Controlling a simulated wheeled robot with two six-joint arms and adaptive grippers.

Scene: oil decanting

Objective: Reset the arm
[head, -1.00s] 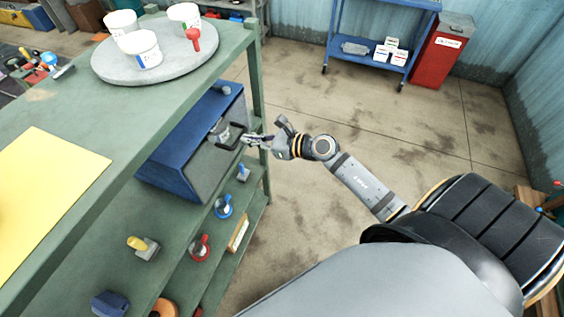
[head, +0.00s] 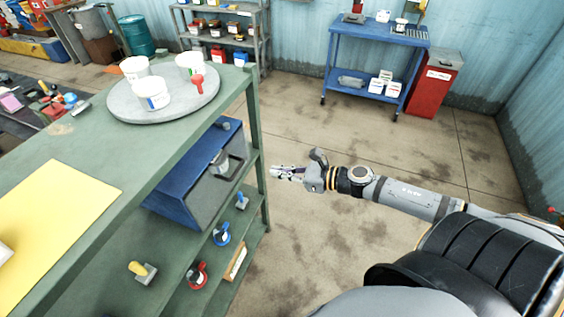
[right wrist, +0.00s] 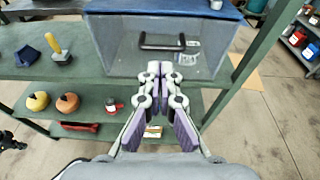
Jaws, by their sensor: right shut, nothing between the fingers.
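My right gripper (head: 277,172) is shut and empty. In the head view it hangs over the open floor, just right of the green shelf unit (head: 254,115). In the right wrist view its fingertips (right wrist: 160,72) are together in front of the blue box's grey front. The blue box (head: 172,186) sits on a shelf of the unit and has a dark handle (head: 224,167) on its front. In the head view the gripper is apart from that handle. The handle also shows in the right wrist view (right wrist: 161,42). My left gripper is not in view.
A round grey tray (head: 125,111) with several white tubs stands on the unit's top, beside a yellow sheet (head: 60,215). Small tools, including a yellow-handled one (head: 141,270), lie on lower shelves. A blue cart (head: 378,65) and red bin (head: 433,85) stand behind. The floor right of the unit is clear.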

